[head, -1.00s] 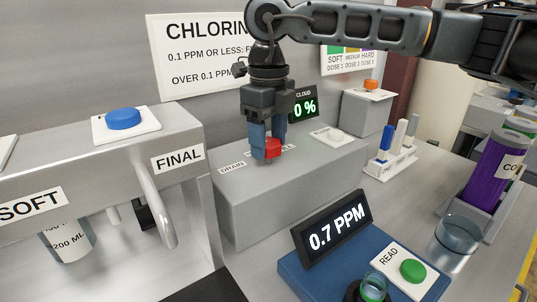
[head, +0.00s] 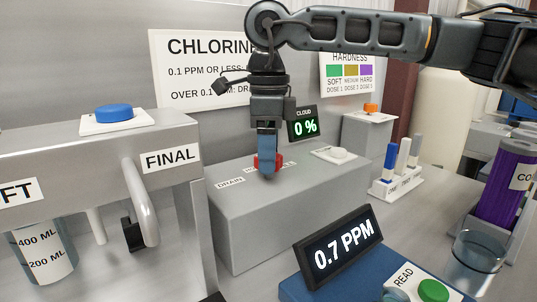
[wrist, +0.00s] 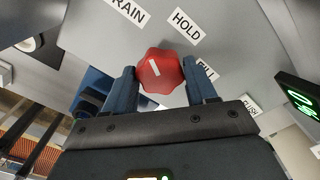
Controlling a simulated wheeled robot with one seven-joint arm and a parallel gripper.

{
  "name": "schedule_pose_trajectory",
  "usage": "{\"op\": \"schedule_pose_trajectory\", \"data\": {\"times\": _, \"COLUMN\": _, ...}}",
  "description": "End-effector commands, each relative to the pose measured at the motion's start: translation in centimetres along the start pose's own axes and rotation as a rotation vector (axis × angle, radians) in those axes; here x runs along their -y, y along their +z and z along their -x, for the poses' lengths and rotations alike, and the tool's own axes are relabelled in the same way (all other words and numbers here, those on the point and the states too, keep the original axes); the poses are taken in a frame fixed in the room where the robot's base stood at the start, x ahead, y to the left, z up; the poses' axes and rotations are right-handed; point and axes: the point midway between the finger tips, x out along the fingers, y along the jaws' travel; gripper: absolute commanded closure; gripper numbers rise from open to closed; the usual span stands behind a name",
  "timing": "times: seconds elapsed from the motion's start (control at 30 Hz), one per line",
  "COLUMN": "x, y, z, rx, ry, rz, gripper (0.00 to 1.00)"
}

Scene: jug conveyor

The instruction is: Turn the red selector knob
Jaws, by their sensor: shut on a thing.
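The red selector knob (head: 280,161) sits on top of a grey box. My gripper (head: 267,168) points down over it, one finger in front of the knob in the head view. In the wrist view the knob (wrist: 160,70) is a red lobed disc with a short white mark, between my two fingers (wrist: 163,84), which are shut on it. Around it are the labels DRAIN (wrist: 126,10), HOLD (wrist: 186,25) and FILL (wrist: 206,71), the last partly hidden by a finger. I cannot tell for sure which label the mark points to.
The grey box (head: 280,220) also bears a white button (head: 338,153). A CLOUD display (head: 305,127) reading 0 % stands behind. In front are a 0.7 PPM display (head: 340,245) and a green READ button (head: 433,291). A curved spout (head: 140,205) stands at left.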

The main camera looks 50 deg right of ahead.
Motion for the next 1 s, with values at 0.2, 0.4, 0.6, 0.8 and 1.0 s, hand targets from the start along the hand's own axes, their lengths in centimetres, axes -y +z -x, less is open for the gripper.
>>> {"op": "schedule_pose_trajectory", "data": {"times": 0.2, "x": -0.03, "y": 0.01, "z": 0.02, "rx": 0.000, "ry": 0.000, "rz": 0.009, "gripper": 0.74}}
{"op": "schedule_pose_trajectory", "data": {"times": 0.4, "x": -0.03, "y": 0.02, "z": 0.02, "rx": 0.000, "ry": 0.000, "rz": 0.008, "gripper": 0.42}}
{"op": "schedule_pose_trajectory", "data": {"times": 0.6, "x": -0.01, "y": 0.02, "z": 0.02, "rx": 0.000, "ry": 0.000, "rz": 0.007, "gripper": 0.23}}
{"op": "schedule_pose_trajectory", "data": {"times": 0.8, "x": 0.00, "y": 0.01, "z": 0.01, "rx": 0.000, "ry": 0.000, "rz": 0.006, "gripper": 0.18}}
{"op": "schedule_pose_trajectory", "data": {"times": 1.0, "x": 0.06, "y": 0.03, "z": 0.88, "rx": 0.001, "ry": -0.003, "rz": 0.005, "gripper": 0.18}}
